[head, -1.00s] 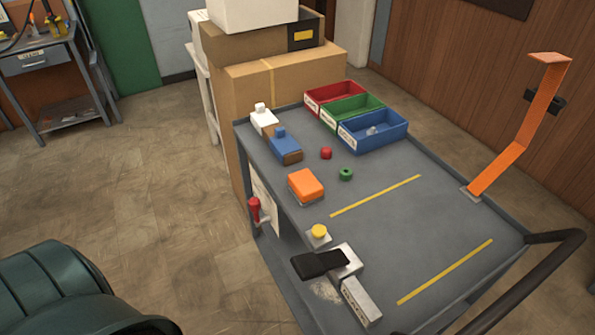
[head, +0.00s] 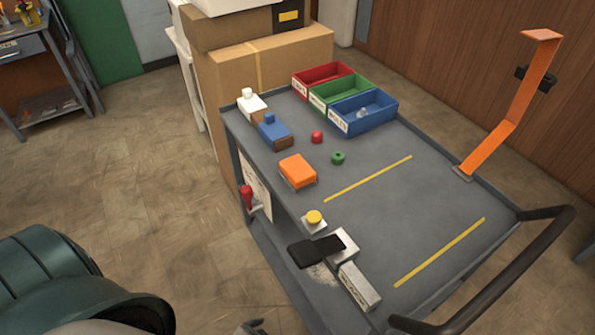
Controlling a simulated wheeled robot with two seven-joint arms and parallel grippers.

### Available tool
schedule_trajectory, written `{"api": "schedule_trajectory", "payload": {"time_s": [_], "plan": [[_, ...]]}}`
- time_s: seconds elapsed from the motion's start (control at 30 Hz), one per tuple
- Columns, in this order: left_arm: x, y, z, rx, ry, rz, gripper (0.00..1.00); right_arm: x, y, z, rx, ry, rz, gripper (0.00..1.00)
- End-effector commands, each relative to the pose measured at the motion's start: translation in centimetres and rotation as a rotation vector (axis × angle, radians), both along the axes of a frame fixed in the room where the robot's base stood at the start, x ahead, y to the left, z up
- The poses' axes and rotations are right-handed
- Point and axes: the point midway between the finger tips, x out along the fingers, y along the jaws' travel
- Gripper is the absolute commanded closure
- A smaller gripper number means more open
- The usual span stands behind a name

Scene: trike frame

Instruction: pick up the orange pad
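The orange pad (head: 297,169) is a rounded orange block with a grey underside. It sits on the grey cart top (head: 395,215), toward its left side, with nothing touching it from above. A small grey tip at the bottom edge, just right of my teal arm, seems to be part of my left gripper (head: 252,327). It is well below and apart from the pad, and most of it is cut off. My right gripper is not in view.
Near the pad are a blue block (head: 275,132), a white bottle (head: 252,104), a red piece (head: 317,137) and a green ring (head: 338,158). Bins stand behind. A yellow button (head: 314,217) and black lever (head: 315,250) are in front. An orange strip (head: 515,105) rises at right.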

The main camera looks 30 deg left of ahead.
Motion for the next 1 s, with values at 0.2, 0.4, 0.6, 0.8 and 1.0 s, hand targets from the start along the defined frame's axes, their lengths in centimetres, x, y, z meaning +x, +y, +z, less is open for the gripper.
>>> {"api": "schedule_trajectory", "payload": {"time_s": [0.2, 0.4, 0.6, 0.8, 1.0], "plan": [[4.5, 6.8, 6.9, -0.006, -0.2, -0.036, 0.11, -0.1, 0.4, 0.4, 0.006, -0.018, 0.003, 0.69], [8.7, 11.7, 16.2, -0.046, -0.418, -0.095, 0.11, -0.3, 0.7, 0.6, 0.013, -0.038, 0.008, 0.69], [11.5, 14.4, 26.4, -0.115, -0.61, -0.167, 0.11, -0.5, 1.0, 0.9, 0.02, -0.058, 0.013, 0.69], [13.0, 15.4, 36.6, -0.211, -0.769, -0.238, 0.11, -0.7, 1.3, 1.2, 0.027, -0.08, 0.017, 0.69], [13.4, 15.4, 44.3, -0.305, -0.869, -0.283, 0.11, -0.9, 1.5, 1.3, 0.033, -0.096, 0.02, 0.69]]}}
